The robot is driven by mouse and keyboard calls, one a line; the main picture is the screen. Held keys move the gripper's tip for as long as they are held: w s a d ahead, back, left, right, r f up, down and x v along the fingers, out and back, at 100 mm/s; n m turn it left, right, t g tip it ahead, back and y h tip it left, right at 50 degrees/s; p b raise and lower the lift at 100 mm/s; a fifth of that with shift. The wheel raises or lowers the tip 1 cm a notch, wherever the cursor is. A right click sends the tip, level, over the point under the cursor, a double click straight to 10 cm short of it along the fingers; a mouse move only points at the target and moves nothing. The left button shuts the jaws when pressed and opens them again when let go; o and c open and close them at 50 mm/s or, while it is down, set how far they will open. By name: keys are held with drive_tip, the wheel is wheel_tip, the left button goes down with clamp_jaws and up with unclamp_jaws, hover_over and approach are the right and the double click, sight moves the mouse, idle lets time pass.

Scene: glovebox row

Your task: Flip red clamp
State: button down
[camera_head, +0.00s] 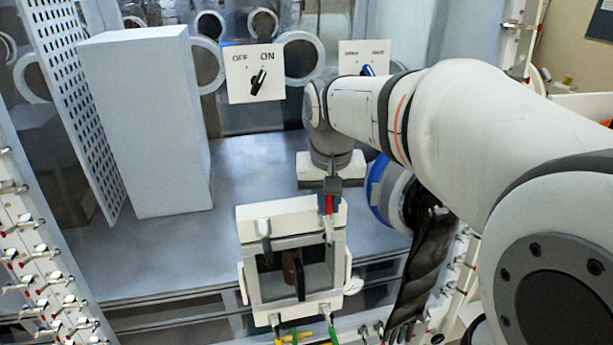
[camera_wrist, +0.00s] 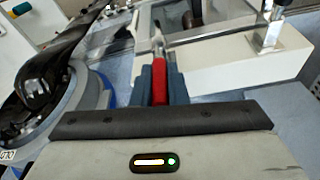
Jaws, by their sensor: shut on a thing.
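The red clamp (camera_wrist: 160,82) is a small lever with a red handle on the top edge of a white box frame (camera_wrist: 222,62). In the wrist view its handle lies between the two blue-grey fingers of my gripper (camera_wrist: 159,80), which are shut on it. The clamp's metal end shows just beyond the fingertips. In the head view my gripper (camera_head: 329,203) points down at the right part of the frame's top, and a bit of the red clamp (camera_head: 329,206) shows between the fingers.
A second clamp with a grey handle (camera_head: 264,232) stands on the frame's left side. A tall white block (camera_head: 148,125) stands at the left. A blue-rimmed round port with a black glove (camera_head: 425,260) is close at the right. The grey surface left of the frame is clear.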

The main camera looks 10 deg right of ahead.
sight(329, 208)
drive_tip(key=c, duration=1.4)
unclamp_jaws()
drive_tip(key=shift+c, duration=0.2)
drive_tip(key=r, duration=0.5)
drive_tip(key=s+r+b, duration=0.1)
drive_tip(key=r, duration=0.1)
drive_tip(key=shift+s+a+r, duration=0.1)
drive_tip(key=shift+a+r, duration=0.1)
drive_tip(key=shift+r, duration=0.15)
drive_tip(key=shift+f, duration=0.1)
drive_tip(key=s+f+n+b, duration=0.1)
drive_tip(key=s+f+b, duration=0.1)
drive_tip(key=s+f, duration=0.4)
drive_tip(key=s+f+n+t+b, duration=0.1)
drive_tip(key=s+f, duration=0.5)
drive_tip(key=f, duration=0.7)
drive_tip(key=shift+s+a+f+t+y+b, duration=0.2)
drive_tip(key=shift+f+t+y+b, duration=0.1)
drive_tip(key=shift+b, duration=0.35)
